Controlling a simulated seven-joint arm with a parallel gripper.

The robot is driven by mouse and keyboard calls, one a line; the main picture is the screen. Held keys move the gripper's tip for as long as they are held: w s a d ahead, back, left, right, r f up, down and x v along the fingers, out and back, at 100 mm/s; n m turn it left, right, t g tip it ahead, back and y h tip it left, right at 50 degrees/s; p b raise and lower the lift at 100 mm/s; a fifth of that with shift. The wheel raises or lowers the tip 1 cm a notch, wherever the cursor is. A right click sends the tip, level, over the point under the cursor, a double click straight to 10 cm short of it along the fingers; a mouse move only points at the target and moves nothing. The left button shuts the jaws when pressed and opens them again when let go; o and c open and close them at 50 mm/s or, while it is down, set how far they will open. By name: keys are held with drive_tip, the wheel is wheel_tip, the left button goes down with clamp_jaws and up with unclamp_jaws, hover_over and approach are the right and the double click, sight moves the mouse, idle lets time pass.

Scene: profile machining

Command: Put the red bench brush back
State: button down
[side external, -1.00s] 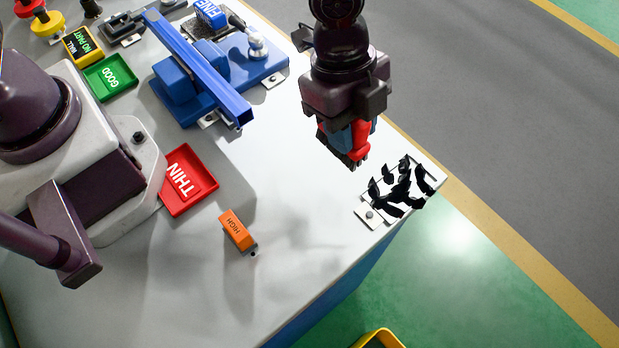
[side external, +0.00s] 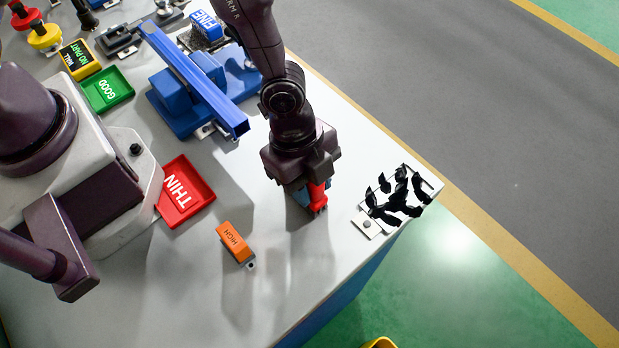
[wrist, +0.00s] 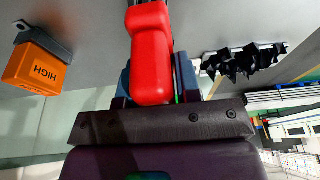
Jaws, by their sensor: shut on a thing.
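The red bench brush (side external: 317,194) is in my gripper (side external: 311,197), whose fingers are shut on it. In the side view it hangs low over the bench, between the orange HIGH block and the black-pronged piece; I cannot tell whether its lower end touches the bench. In the wrist view the red handle (wrist: 150,55) sits between the blue fingers (wrist: 155,82), running up out of the frame. Most of the brush's far end is hidden or too small to make out.
A plate bearing black curved pieces (side external: 398,192) is at the bench corner, right of my gripper. The orange HIGH block (side external: 234,241) stands to the left, near the red THIN tray (side external: 183,192). A blue fixture with a bar (side external: 195,80) is behind. Bare bench lies in front.

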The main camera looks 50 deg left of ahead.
drive_tip(key=shift+f, duration=0.1)
drive_tip(key=c, duration=0.8)
unclamp_jaws()
